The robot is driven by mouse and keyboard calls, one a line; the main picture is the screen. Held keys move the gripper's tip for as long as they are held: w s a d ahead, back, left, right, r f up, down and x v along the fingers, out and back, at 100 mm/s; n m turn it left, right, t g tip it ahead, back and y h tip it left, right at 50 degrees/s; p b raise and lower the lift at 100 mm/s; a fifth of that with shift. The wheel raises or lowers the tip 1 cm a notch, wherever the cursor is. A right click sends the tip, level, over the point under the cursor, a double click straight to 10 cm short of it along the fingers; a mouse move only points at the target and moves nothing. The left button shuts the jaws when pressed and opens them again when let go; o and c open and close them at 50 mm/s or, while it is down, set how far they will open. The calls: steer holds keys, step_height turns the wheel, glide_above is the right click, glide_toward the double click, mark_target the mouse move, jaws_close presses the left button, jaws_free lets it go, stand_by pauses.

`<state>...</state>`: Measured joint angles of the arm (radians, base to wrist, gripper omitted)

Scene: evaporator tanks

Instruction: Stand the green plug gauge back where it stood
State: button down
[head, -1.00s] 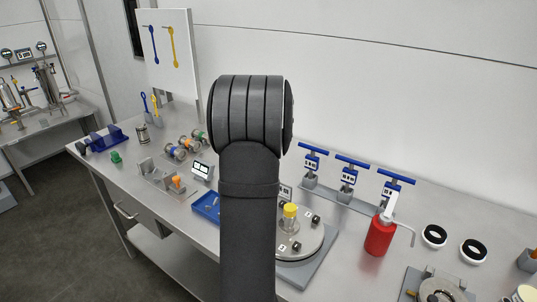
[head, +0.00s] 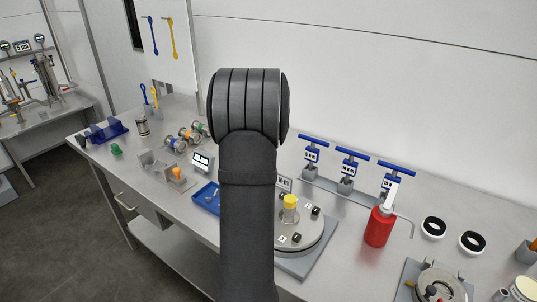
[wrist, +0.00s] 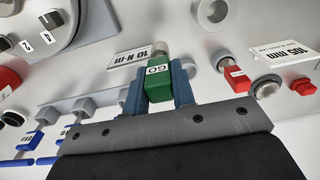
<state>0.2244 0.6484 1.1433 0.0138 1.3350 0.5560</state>
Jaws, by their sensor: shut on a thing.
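In the wrist view the green plug gauge (wrist: 159,88), marked GO, sits between the two blue-grey fingers of my gripper (wrist: 158,78). My gripper is shut on it. The gauge's pale metal end (wrist: 160,48) points away from my gripper. Whether that end touches anything cannot be told. In the head view my arm hides my gripper and the held gauge.
In the head view a round plate (head: 300,238), a red bottle (head: 379,227) and blue T-handled tools (head: 347,168) stand right of my arm.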

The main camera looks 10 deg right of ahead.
steer(key=shift+w+d+f, duration=0.55)
steer(key=shift+w+f, duration=0.45)
steer(key=shift+w, duration=0.5)
steer(key=shift+w+d+f, duration=0.5)
steer(key=shift+w+f, duration=0.45)
steer(key=shift+w, duration=0.55)
steer(key=shift+w+d+f, duration=0.55)
steer(key=shift+w+f, duration=0.45)
steer(key=shift+w, duration=0.5)
steer(key=c, duration=1.1)
jaws_free()
step_height(320, 180, up, 17)
steer(key=shift+r, duration=0.2)
step_height(320, 180, down, 17)
steer(key=shift+f, duration=0.2)
steer(key=shift+r, duration=0.5)
